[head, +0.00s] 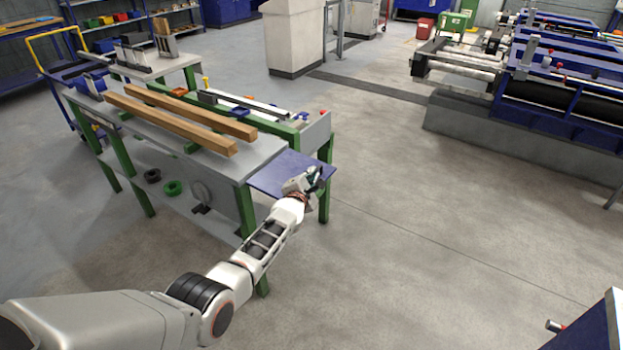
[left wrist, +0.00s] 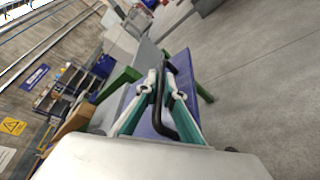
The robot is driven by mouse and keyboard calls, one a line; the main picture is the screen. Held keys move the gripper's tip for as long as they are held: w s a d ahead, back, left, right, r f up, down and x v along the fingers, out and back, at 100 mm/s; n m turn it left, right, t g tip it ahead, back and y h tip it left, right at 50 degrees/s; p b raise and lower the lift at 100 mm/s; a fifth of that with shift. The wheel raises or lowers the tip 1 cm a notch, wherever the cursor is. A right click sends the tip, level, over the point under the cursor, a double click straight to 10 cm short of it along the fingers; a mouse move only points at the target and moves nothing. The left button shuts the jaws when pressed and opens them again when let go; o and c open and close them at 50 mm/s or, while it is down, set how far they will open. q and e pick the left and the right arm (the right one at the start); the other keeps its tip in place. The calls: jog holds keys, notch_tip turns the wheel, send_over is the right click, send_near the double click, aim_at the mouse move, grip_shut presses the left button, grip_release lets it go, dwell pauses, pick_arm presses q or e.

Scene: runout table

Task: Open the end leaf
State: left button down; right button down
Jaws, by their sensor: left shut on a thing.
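The end leaf (head: 285,168) is a flat blue panel at the near right end of the runout table (head: 262,148), which has a grey top and green legs. The leaf stands out from the table end and looks roughly level; its exact tilt is hard to tell. My left gripper (head: 313,183) is at the leaf's outer edge. In the left wrist view its fingers (left wrist: 166,92) are shut on a black bar handle (left wrist: 184,122), with the blue leaf (left wrist: 182,66) behind. The gripper hides part of that edge. My right gripper is not in view.
Two long wooden beams (head: 185,120) lie on the table top. A green ring (head: 174,188) rests on the lower shelf. A blue cart with a yellow handle (head: 50,45) stands at the left. Blue machinery (head: 565,105) is at the back right. The floor (head: 430,230) right of the leaf is clear.

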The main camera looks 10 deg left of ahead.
pick_arm(q)
jog(key=shift+a+r, duration=0.1)
jog(key=shift+a, duration=0.05)
jog(key=c, duration=2.2)
grip_release()
jog(key=shift+w, duration=0.1)
jog(key=shift+o, duration=0.2)
